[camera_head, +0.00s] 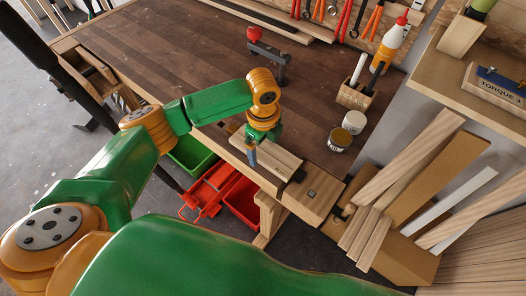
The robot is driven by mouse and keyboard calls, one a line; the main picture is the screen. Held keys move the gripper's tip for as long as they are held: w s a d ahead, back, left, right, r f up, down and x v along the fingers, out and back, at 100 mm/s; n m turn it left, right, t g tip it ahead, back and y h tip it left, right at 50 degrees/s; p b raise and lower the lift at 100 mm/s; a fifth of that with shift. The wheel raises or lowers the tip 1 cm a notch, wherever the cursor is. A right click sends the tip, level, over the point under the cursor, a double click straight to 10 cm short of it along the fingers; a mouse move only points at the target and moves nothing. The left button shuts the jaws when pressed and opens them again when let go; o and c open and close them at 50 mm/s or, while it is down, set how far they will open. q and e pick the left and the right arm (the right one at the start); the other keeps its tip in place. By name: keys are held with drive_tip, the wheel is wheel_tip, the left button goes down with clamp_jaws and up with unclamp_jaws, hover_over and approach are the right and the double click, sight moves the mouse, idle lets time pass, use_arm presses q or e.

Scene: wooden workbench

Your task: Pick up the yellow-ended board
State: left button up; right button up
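My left arm reaches in from the left, with its gripper (252,155) pointing down at the front edge of the wooden workbench (150,50). A short light wooden board (278,158) lies at that edge, right beside the gripper. I cannot make out a yellow end on it, and the wrist and gripper cover its left part. The fingers are small and seen nearly edge-on, so I cannot tell whether they are open or touch the board. Several loose boards (408,157) lean at the right, with no clear yellow end either. My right gripper is not in view.
A wooden vise block (312,193) juts from the bench corner. Two cans (340,139), a wooden holder (356,96) and a dark metal vise (268,60) with a red knob stand on the bench. Red (242,200) and green (190,152) bins sit below. The bench's left half is clear.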

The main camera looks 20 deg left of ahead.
use_arm(q)
drive_tip(key=shift+s+f, duration=0.3)
drive_tip(key=shift+f, duration=0.45)
drive_tip(key=c, duration=1)
drive_tip(key=shift+o, duration=0.2)
drive_tip(key=shift+w+r, duration=0.2)
drive_tip(key=shift+r, duration=0.1)
drive_tip(key=r, duration=0.2)
drive_tip(key=r+b, duration=0.1)
drive_tip(key=shift+w+d+g, duration=0.2)
drive_tip(key=shift+d+g, duration=0.05)
drive_tip(key=shift+g, duration=0.05)
clamp_jaws()
drive_tip(key=s+r, duration=0.1)
drive_tip(key=s+d+r, duration=0.1)
drive_tip(key=r, duration=0.1)
drive_tip(key=s+r, duration=0.1)
drive_tip(key=shift+d+r, duration=0.2)
drive_tip(key=shift+r, duration=0.1)
drive_tip(key=s+d+r, duration=0.4)
drive_tip(key=s, duration=0.4)
drive_tip(key=shift+s+d+r+p, duration=0.15)
drive_tip(key=shift+s+r+p, duration=0.2)
drive_tip(key=shift+r+p, duration=0.1)
